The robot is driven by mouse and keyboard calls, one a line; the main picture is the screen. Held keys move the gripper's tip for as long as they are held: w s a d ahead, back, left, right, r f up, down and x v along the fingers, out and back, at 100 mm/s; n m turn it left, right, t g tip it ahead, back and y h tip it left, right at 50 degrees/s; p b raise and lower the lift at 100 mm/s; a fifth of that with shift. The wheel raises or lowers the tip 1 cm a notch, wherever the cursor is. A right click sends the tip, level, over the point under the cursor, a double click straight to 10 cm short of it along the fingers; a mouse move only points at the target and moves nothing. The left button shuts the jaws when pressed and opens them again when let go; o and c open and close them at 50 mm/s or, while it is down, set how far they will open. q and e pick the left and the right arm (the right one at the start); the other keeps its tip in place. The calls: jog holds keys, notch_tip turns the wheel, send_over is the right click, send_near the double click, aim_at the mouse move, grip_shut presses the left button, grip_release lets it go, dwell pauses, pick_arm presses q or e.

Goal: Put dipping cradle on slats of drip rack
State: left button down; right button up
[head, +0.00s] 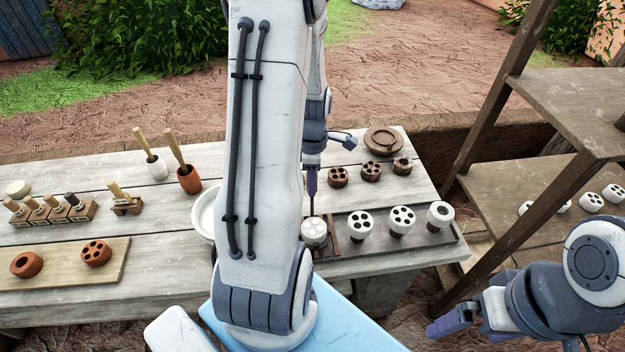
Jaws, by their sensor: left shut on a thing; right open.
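My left gripper (311,184) points down beside my large forearm, which hides much of it. It is shut on the thin dark upright stem of what looks like the dipping cradle (312,204). A white holed piece (314,231) is at the stem's lower end. This end is at the left part of the drip rack (455,250), a dark shallow tray with brown slats. I cannot tell whether the cradle touches the slats. Three white pieces stand along the rack to the right. My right gripper (447,325) is open and empty at the lower right, away from the table.
A white bowl (202,218) is partly hidden behind my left arm. Three dark brown pieces (371,171) and a round wooden disc (384,140) are behind the rack. A wooden shelf (575,105) rises at the right.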

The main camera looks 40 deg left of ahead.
pick_arm(q)
jog(key=shift+f, duration=0.2)
jog(key=shift+f, duration=0.15)
jog(key=c, duration=0.6)
grip_release()
